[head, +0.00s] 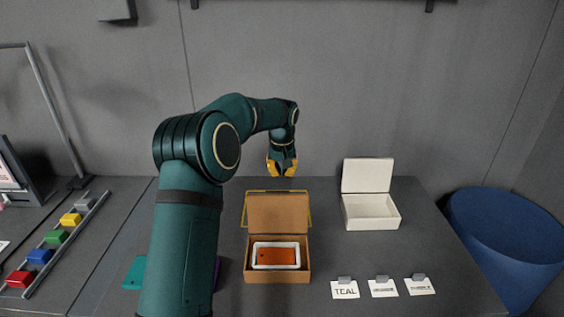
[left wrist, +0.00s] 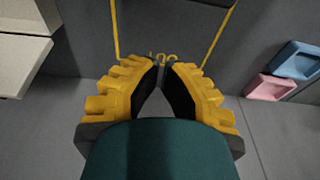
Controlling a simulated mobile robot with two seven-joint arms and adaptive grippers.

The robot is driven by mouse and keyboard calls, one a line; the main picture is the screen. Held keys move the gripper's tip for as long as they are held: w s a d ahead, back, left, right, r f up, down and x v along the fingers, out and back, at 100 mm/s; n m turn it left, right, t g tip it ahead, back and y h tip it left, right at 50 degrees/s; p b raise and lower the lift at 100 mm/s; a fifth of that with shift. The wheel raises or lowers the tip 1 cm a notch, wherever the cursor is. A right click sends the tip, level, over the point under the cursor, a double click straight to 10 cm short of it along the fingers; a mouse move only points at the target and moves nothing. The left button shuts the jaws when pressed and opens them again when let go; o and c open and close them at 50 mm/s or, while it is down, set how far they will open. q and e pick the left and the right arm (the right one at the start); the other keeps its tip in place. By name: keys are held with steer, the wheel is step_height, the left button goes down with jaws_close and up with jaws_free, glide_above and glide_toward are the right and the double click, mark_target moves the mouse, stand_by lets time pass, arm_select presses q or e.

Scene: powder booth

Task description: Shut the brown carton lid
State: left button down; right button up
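The brown carton (head: 290,276) stands on the table in the middle of the head view. Its lid (head: 278,213) stands up, open, at the back. An orange item (head: 277,257) in a white tray (head: 257,264) lies inside. A thin yellow hoop (head: 245,207) frames the lid; its sides also show in the left wrist view (left wrist: 115,30). My left gripper (head: 282,170) points down beyond the lid's top edge, apart from the lid. In the left wrist view its dark pads (left wrist: 164,72) meet near the tips, with nothing seen held. My right gripper is not in view.
A white box (head: 371,213) with its lid up stands right of the carton. Clipped cards (head: 345,289) lie in front. Coloured blocks (head: 55,236) sit in a rail at left. A blue bin (head: 505,240) is at right. My left arm hides part of the table.

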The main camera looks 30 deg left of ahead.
arm_select(q)
steer(key=shift+s+d+f+b, duration=0.25)
steer(key=shift+s+d+f, duration=0.2)
steer(key=shift+s+f, duration=0.25)
steer(key=shift+s+d+f+b, duration=0.2)
steer(key=shift+s+d+f, duration=0.25)
steer(key=shift+s, duration=0.3)
